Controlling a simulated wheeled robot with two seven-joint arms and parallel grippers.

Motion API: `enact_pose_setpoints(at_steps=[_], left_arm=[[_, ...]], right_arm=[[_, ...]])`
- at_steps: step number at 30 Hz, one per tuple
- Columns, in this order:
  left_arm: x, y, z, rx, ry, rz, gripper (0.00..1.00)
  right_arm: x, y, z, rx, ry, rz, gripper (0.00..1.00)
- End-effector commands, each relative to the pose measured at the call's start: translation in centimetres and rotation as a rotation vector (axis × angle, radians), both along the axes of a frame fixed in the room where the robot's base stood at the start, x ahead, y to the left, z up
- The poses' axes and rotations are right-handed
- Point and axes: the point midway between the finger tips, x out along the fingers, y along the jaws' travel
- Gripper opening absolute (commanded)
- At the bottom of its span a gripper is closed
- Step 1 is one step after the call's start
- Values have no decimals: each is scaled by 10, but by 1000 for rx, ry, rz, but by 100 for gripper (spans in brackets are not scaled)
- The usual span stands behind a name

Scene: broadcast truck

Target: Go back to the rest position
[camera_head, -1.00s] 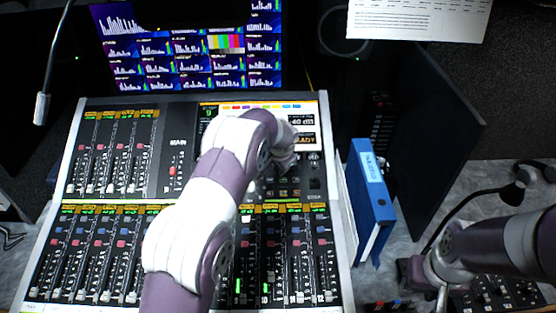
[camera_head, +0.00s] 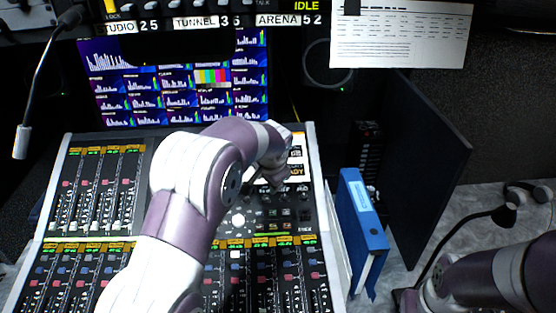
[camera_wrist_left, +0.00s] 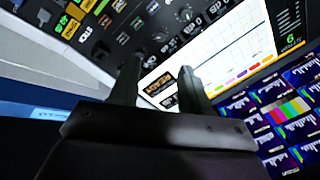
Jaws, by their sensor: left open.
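My left gripper (camera_head: 272,182) is over the upper right part of the mixing console (camera_head: 310,225), near its small screen (camera_head: 297,160). The forearm hides part of the console and the screen. In the left wrist view the two fingers (camera_wrist_left: 160,85) stand apart with nothing between them, in front of the console's bright screen (camera_wrist_left: 235,50) and knobs. My right arm (camera_head: 480,280) is at the lower right. Its gripper end is mostly cut off by the bottom edge, so its jaws cannot be made out.
A blue binder (camera_head: 362,225) stands right of the console. A dark panel (camera_head: 435,165) rises behind it. A monitor wall (camera_head: 130,85) is at the back. A gooseneck microphone (camera_head: 35,95) hangs at the left. Headphones (camera_head: 528,192) and another gooseneck (camera_head: 455,225) are at the right.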

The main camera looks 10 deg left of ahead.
Motion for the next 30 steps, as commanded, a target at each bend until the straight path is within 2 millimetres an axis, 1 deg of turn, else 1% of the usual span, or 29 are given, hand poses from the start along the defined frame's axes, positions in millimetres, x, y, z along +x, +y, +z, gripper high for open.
enact_pose_setpoints(at_steps=[3, 4, 5, 6, 8, 9, 11, 12, 14, 15, 18, 20, 22, 30], left_arm=[[1, -1, 0, -12, -10, 15, 47], [-2, -3, -5, -31, -6, 33, 47], [-9, -4, -14, -46, 13, 48, 47], [-26, -5, -27, -73, 47, 78, 47], [-64, -6, -41, -124, 104, 147, 47], [-94, -4, -46, -161, 140, 205, 47], [-142, 0, -50, -209, 187, 293, 47], [-173, 3, -51, -236, 213, 351, 47], [-217, 7, -52, -269, 245, 429, 47], [-242, 9, -51, -284, 260, 470, 47], [-289, 15, -48, -308, 281, 536, 47], [-302, 17, -44, -315, 272, 552, 47], [-298, 19, -37, -325, 244, 554, 47], [-298, 20, -37, -322, 245, 554, 47]], right_arm=[[0, 0, 0, 0, 0, 0, 43], [0, 0, 0, 0, 0, 0, 43], [0, 0, 0, 0, 0, 0, 43], [0, 0, 0, 0, 0, 0, 43], [0, 0, 0, 0, 0, 0, 43], [0, 0, 0, 0, 0, 0, 43], [0, 0, 0, 0, 0, 0, 43], [0, 0, 0, 0, 0, 0, 43], [0, 0, 0, 0, 0, 0, 43], [0, 0, 0, 0, 0, 0, 43], [0, 0, 0, 0, 0, 0, 43], [0, 0, 0, 0, 0, 0, 43], [0, 0, 0, 0, 0, 0, 43], [0, 0, 0, 0, 0, 0, 43]])
